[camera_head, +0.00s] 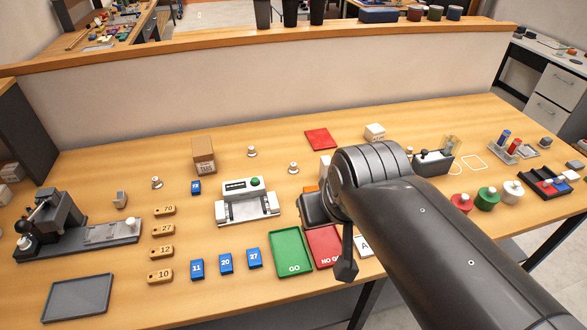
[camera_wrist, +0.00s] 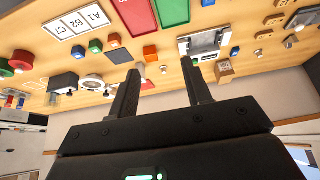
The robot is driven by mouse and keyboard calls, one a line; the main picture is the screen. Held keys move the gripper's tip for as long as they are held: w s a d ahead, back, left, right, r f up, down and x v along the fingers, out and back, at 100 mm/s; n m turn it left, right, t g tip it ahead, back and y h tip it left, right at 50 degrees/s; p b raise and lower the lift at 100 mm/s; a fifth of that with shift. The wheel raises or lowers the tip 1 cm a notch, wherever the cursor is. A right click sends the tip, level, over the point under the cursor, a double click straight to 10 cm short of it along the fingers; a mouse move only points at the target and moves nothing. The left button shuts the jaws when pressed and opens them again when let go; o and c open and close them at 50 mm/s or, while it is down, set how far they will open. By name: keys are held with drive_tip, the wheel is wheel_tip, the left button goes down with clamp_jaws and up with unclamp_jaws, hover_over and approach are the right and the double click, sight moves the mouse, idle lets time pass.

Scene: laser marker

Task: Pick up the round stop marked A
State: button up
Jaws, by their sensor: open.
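My gripper (camera_wrist: 160,68) is open, its two dark fingers spread apart with nothing between them in contact. In the wrist view a small round metal piece with a knob (camera_wrist: 163,69) shows in the gap, beyond the fingertips on the table. Similar small knobbed round pieces stand on the table in the head view: one right of the white device (camera_head: 293,168), one behind it (camera_head: 252,152), and one at the left (camera_head: 157,183). No letter A is readable on any of them.
A white device (camera_head: 247,203), a cardboard box (camera_head: 204,155) and a red mat (camera_head: 319,139) stand around these pieces. Green (camera_head: 290,253) and red trays lie at the front, beside a card with an A (camera_head: 364,245). Red, green and white round pieces stand at right.

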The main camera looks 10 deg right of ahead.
drive_tip(key=n+g, duration=0.1)
drive_tip(key=n, duration=0.1)
hover_over(293, 164)
drive_tip(key=s, duration=0.2)
drive_tip(key=shift+y, duration=0.4)
drive_tip(key=f, duration=1.6)
drive_tip(key=shift+w+d+f, duration=0.1)
drive_tip(key=shift+w+f, duration=0.1)
drive_tip(key=shift+f, duration=0.2)
drive_tip(key=shift+s+f+x, duration=0.1)
drive_tip(key=shift+s+x, duration=0.05)
drive_tip(key=shift+x, duration=0.75)
drive_tip(key=shift+s+f+x, duration=0.1)
drive_tip(key=shift+s+x, duration=0.05)
drive_tip(key=shift+x, duration=0.75)
drive_tip(key=shift+s+x, duration=0.15)
drive_tip(key=shift+x, duration=0.7)
drive_tip(key=shift+d, duration=0.2)
drive_tip(key=shift+c, duration=0.3)
clamp_jaws()
